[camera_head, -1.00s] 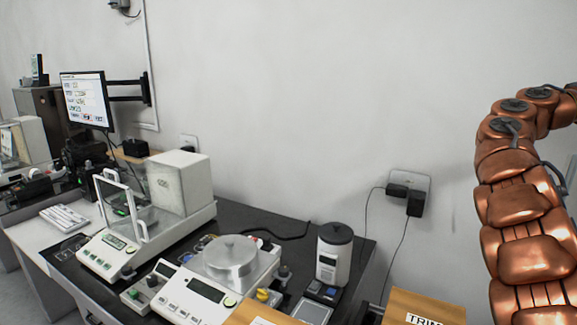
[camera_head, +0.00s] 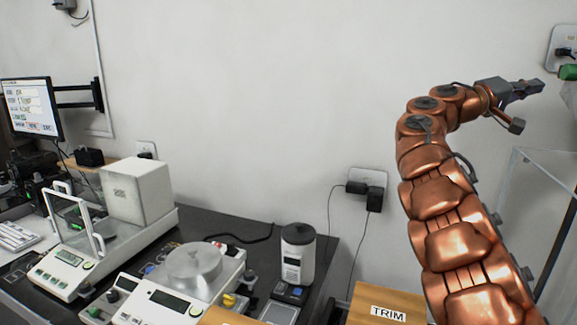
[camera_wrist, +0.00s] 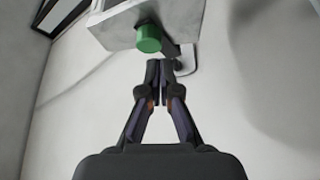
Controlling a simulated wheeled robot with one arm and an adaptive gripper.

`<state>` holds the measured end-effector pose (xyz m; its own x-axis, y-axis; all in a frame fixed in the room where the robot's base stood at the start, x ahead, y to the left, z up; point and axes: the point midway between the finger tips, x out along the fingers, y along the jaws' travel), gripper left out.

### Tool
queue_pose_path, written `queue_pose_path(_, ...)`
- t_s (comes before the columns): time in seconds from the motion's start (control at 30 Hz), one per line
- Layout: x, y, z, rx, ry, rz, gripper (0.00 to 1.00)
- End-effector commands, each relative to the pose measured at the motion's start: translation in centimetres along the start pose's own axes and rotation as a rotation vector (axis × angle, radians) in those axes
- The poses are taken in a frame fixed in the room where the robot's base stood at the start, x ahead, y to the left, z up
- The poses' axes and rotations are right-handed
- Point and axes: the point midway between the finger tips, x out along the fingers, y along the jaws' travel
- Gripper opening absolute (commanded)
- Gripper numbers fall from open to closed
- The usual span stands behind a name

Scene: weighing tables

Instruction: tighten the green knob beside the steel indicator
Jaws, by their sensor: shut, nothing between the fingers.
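The green knob (camera_wrist: 148,39) sticks out from a grey metal housing (camera_wrist: 112,24) in the wrist view, probably the steel indicator. In the head view the green knob (camera_head: 568,72) shows at the right edge, partly cut off. My gripper (camera_head: 541,86) is shut and empty, its tips pointing toward the knob. In the wrist view my gripper (camera_wrist: 159,64) has its fingertips together just below the knob, with a small gap in the picture. I cannot tell the exact depth between them.
A clear glass panel (camera_head: 545,200) stands to the right of my arm. A wooden box marked TRIM (camera_head: 388,312) is in front. A balance with a round steel pan (camera_head: 195,268) and a white canister (camera_head: 297,255) stand on the dark table.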

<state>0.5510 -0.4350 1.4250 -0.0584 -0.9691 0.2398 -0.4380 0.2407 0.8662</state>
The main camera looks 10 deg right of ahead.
Motion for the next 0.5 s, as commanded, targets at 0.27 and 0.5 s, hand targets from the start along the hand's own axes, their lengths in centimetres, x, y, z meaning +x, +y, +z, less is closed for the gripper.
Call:
queue_pose_path(0.27,0.2,0.3,-0.2,-0.001,-0.010,0.000,0.00)
queue_pose_path(0.5,0.5,1.4,-1.0,-0.004,-0.072,0.002,0.00)
